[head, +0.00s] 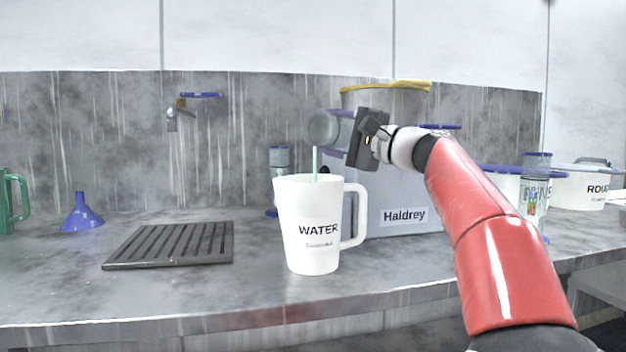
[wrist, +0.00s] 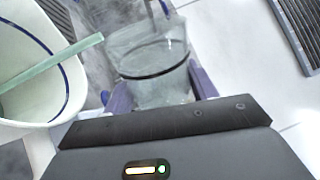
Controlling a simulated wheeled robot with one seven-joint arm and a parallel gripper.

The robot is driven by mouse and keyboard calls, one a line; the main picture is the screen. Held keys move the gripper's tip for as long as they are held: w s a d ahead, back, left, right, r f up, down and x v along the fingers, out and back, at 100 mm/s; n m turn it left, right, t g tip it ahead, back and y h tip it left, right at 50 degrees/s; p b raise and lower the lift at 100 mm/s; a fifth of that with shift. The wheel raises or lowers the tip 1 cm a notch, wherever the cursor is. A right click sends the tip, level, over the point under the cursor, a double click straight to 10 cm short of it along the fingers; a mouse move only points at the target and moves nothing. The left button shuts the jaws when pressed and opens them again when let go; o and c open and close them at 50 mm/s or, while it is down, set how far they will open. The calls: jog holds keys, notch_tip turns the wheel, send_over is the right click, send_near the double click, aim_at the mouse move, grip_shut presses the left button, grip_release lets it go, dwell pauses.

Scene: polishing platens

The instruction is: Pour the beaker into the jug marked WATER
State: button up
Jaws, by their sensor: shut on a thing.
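The white jug marked WATER (head: 313,240) stands upright on the counter, its handle to the right. A pale green stick (head: 314,164) stands up out of it. What looks like the same jug (wrist: 30,60) shows at the left of the wrist view, with the stick (wrist: 60,63) leaning inside. My gripper (head: 334,135) is shut on the clear beaker (head: 322,130), above the jug. The beaker (wrist: 150,65) sits between my purple fingers in the wrist view and looks tipped in the head view. I cannot tell its liquid level or whether any flows.
A grey box labelled Haldrey (head: 390,190) stands behind the jug. A slatted drain grate (head: 175,246), a blue funnel (head: 82,212) and a green jug (head: 12,200) are to the left. A tap (head: 175,115) juts from the wall. White tubs (head: 578,190) stand at right.

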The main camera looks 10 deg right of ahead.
aim_at(330, 131)
jog(key=shift+s+a+r+n, duration=0.1)
jog(key=shift+r+n, duration=0.15)
jog(key=shift+n, duration=0.35)
jog(key=shift+s+a+f+n+g+y+b, duration=0.15)
jog(key=shift+f+n+y+b, duration=0.1)
jog(key=shift+n+b, duration=0.35)
jog(key=shift+s+a+f+n+g+y+b, duration=0.15)
jog(key=shift+n+y+b, duration=0.1)
jog(key=shift+n+b, duration=0.3)
dwell(0.4)
jog(key=shift+s+a+r+n+g, duration=0.15)
jog(key=shift+r+n+g, duration=0.25)
jog(key=shift+n, duration=0.55)
dwell(0.4)
jog(key=shift+s+a+f+n+y+b, duration=0.25)
jog(key=shift+f+n+y+b, duration=0.15)
jog(key=shift+n+b, duration=0.65)
jog(key=shift+s+a+r+n, duration=0.2)
jog(key=shift+n, duration=0.45)
dwell(0.5)
